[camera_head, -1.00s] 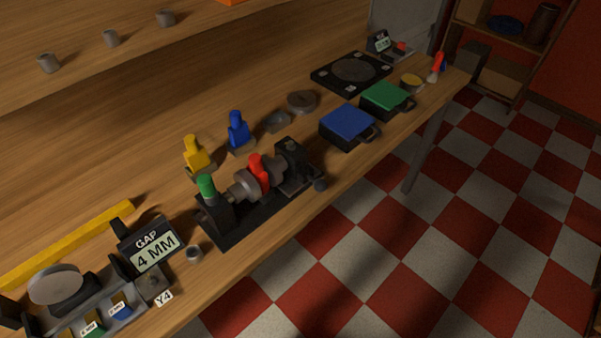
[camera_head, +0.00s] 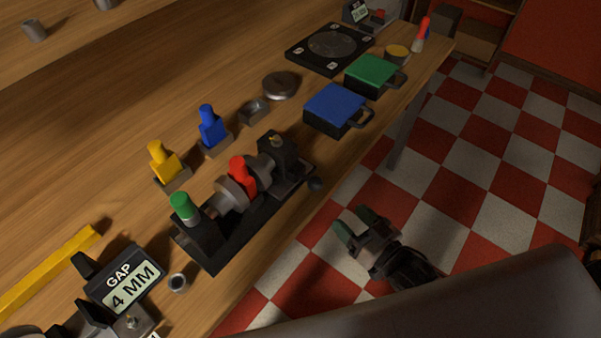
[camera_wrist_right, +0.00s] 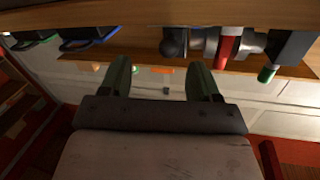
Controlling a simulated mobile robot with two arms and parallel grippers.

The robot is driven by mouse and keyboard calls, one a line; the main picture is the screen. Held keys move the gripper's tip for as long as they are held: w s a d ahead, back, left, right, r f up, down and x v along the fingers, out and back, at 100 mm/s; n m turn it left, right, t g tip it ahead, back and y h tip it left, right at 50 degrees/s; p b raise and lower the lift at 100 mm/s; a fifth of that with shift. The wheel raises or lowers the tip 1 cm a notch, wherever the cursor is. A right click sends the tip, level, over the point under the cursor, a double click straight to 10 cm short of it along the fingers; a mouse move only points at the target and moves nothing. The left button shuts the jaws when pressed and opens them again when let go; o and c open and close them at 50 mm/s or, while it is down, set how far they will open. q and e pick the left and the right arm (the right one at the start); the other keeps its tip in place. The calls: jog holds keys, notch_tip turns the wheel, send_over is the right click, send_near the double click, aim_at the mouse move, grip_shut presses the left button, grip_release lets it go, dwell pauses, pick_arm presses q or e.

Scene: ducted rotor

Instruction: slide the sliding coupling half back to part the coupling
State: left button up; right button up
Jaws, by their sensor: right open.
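The coupling rig (camera_head: 233,243) stands on the bench near its front edge, a black base with posts at both ends. Grey round coupling parts (camera_head: 229,193) lie along its shaft, with a red upright handle (camera_head: 241,174) on them. Whether a gap lies between the halves is too small to tell. A green-topped handle (camera_head: 182,207) is at the near end. My right gripper (camera_head: 352,223) is open and empty, over the floor in front of the bench, apart from the rig. In the right wrist view the red handle (camera_wrist_right: 227,50) is up and right of the open fingers. My left gripper is not in view.

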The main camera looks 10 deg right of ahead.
aim_at(315, 183)
jog(key=shift+y, duration=0.5)
jog(key=w+a, duration=0.2)
jog(key=w, duration=0.1)
jog(key=w+a+r+p, duration=0.1)
jog(key=w+a, duration=0.1)
jog(key=w, duration=0.1)
jog(key=w+a+r, duration=0.1)
jog(key=w+a, duration=0.1)
jog(key=w, duration=0.1)
jog(key=shift+w+r, duration=0.25)
jog(key=shift+w, duration=0.05)
grip_shut()
jog(key=w+d, duration=0.2)
jog(key=d, duration=0.1)
jog(key=shift+w+d+r, duration=0.1)
jog(key=shift+w+d, duration=0.1)
jog(key=shift+w, duration=0.05)
jog(key=shift+a, duration=0.1)
